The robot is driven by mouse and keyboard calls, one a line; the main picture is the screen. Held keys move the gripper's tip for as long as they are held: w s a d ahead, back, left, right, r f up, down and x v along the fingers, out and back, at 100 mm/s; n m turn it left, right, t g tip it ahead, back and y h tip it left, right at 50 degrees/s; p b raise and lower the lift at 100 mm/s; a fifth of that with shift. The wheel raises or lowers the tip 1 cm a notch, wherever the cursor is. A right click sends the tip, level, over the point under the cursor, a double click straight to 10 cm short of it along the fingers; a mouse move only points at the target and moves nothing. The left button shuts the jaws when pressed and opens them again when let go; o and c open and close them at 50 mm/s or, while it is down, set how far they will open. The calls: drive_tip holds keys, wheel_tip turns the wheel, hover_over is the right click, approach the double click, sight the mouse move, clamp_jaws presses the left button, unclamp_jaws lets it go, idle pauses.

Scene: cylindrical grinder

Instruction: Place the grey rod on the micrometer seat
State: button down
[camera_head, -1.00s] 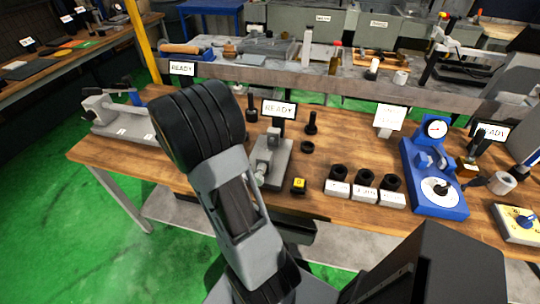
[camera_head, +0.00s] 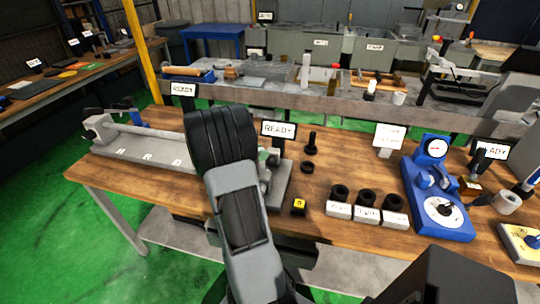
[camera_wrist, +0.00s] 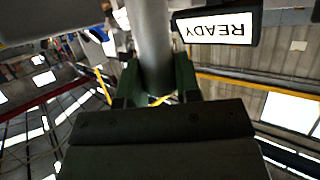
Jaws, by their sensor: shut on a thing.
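In the wrist view my gripper (camera_wrist: 157,82) has its dark green fingers closed on the grey rod (camera_wrist: 151,35), which runs up out of the picture. In the head view my arm hides the gripper and the rod. A grey fixture (camera_head: 280,187) stands on the wooden bench beside my arm, partly covered by it, with a READY sign (camera_head: 279,130) behind it. It may be the micrometer seat, but its shape is too hidden to be sure. The READY sign also shows upside down near the rod in the wrist view (camera_wrist: 218,27).
A long grey fixture (camera_head: 140,146) stands at the left of the bench (camera_head: 110,175). A yellow-topped block (camera_head: 299,205), black rings on white blocks (camera_head: 367,213) and a blue dial gauge stand (camera_head: 440,210) are to the right. A black upright plug (camera_head: 311,143) stands behind.

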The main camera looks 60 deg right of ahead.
drive_tip(key=shift+f+x, duration=0.2)
drive_tip(key=shift+x, duration=1.15)
drive_tip(key=shift+f+x, duration=0.25)
drive_tip(key=shift+x, duration=1.15)
drive_tip(key=c, duration=1.1)
unclamp_jaws()
drive_tip(key=shift+a, duration=0.2)
